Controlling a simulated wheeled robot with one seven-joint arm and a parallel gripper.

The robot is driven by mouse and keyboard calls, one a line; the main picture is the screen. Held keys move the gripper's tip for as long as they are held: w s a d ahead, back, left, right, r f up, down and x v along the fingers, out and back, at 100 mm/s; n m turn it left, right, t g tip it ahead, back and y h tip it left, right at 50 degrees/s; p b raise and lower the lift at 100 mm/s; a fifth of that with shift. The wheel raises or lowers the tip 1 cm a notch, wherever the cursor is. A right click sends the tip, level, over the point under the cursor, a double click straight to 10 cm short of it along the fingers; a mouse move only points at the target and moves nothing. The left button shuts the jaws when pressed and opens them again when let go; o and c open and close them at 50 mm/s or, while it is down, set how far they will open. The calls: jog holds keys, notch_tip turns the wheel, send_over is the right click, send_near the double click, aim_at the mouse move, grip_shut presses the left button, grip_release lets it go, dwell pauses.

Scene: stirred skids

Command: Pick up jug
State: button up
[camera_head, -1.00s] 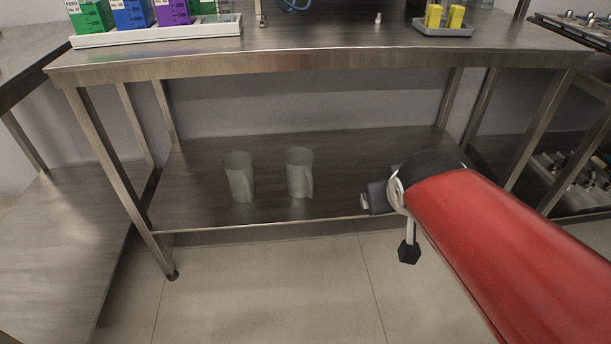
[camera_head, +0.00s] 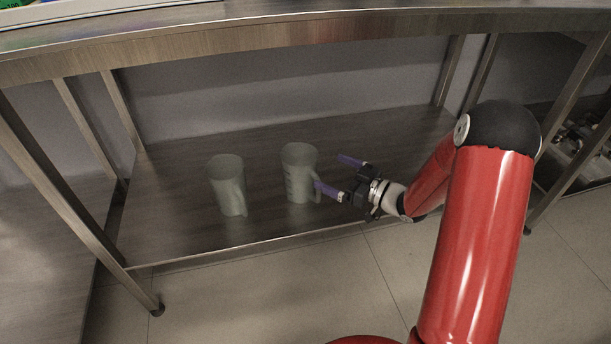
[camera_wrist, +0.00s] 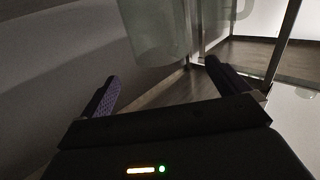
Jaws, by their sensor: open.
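Two translucent grey-green jugs stand upright on the lower shelf (camera_head: 160,225) of the steel table. The right jug (camera_head: 299,172) has its handle toward the lower right. The left jug (camera_head: 228,184) stands a short way from it. My gripper (camera_head: 335,174) is open just right of the right jug, with its purple fingers pointing left toward it. The near finger looks close to the jug's handle; I cannot tell whether they touch. In the wrist view a translucent jug (camera_wrist: 155,30) shows beyond the open fingers (camera_wrist: 160,80), with nothing between them.
The steel tabletop edge (camera_head: 300,38) runs above the shelf. Table legs stand at the left (camera_head: 75,205) and right (camera_head: 575,120). The shelf is bare around the jugs, with a grey wall behind. Tiled floor (camera_head: 260,290) lies in front.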

aim_at(314, 161)
jog(key=shift+x, duration=1.2)
jog(key=x, duration=0.3)
jog(key=r+x, duration=0.1)
jog(key=x, duration=0.1)
jog(key=shift+w+a, duration=0.1)
jog(key=shift+a, duration=0.05)
jog(key=c, duration=1.1)
notch_tip(314, 161, up, 20)
jog(key=p, duration=0.3)
